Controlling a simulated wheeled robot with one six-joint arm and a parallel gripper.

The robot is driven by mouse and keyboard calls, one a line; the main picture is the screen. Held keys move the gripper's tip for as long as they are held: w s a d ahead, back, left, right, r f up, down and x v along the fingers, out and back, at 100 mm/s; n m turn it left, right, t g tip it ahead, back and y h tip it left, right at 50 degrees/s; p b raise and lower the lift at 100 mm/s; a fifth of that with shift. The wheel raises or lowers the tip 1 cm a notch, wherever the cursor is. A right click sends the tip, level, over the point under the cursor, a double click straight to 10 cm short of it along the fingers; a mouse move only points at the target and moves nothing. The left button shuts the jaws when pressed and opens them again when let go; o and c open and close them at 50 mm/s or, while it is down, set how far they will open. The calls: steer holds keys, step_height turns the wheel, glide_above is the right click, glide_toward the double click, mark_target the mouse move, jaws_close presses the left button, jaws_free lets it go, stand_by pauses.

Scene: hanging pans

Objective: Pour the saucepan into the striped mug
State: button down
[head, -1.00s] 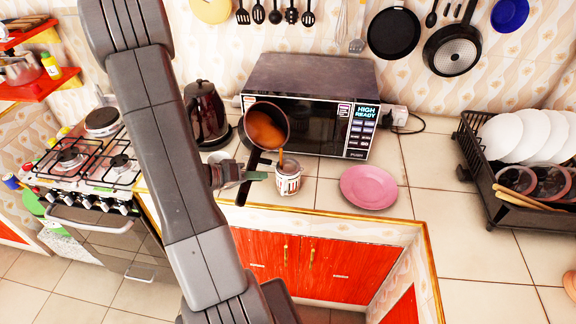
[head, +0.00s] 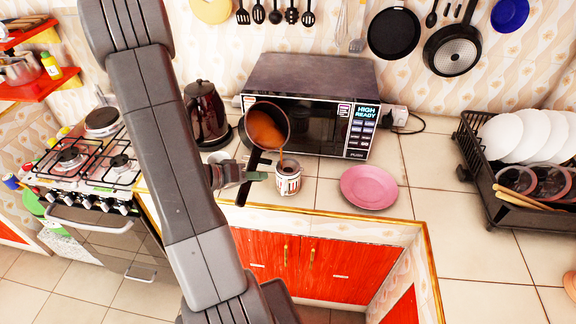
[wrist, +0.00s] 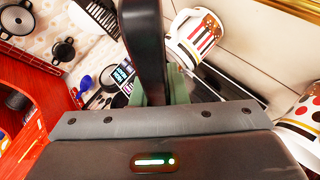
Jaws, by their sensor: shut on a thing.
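The saucepan (head: 266,127) is dark with orange-brown liquid inside. It is tilted above the counter in front of the microwave, and a thin stream runs from its rim down to the striped mug. The striped mug (head: 288,181) stands upright on the counter below the pan. In the wrist view the striped mug (wrist: 197,35) shows red, black and white stripes and a white handle. My gripper (head: 254,176) is shut on the saucepan's dark handle (wrist: 143,50). The pan's bowl is out of sight in the wrist view.
A pink plate (head: 369,187) lies right of the mug. The microwave (head: 312,82) stands behind the pan, with a dark kettle (head: 205,113) to its left. A dotted mug (wrist: 300,122) shows at the wrist view's right edge. A dish rack (head: 490,182) stands far right.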

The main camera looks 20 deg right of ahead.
steer(key=shift+w+f+m+t+y+b, duration=0.15)
steer(key=shift+f+m+t+b, duration=0.2)
steer(key=shift+b, duration=0.85)
steer(key=shift+f+m+t+y+b, duration=0.2)
steer(key=shift+f+b, duration=0.25)
steer(key=shift+b, duration=0.75)
stand_by(1.1)
steer(key=shift+w+a+f+m+t+y+b, duration=0.15)
steer(key=shift+m+t+y+b, duration=0.25)
steer(key=shift+b, duration=1.75)
steer(key=shift+w+f+m+t+y+b, duration=0.2)
steer(key=shift+f+m+t+b, duration=0.45)
steer(key=shift+b, duration=2.1)
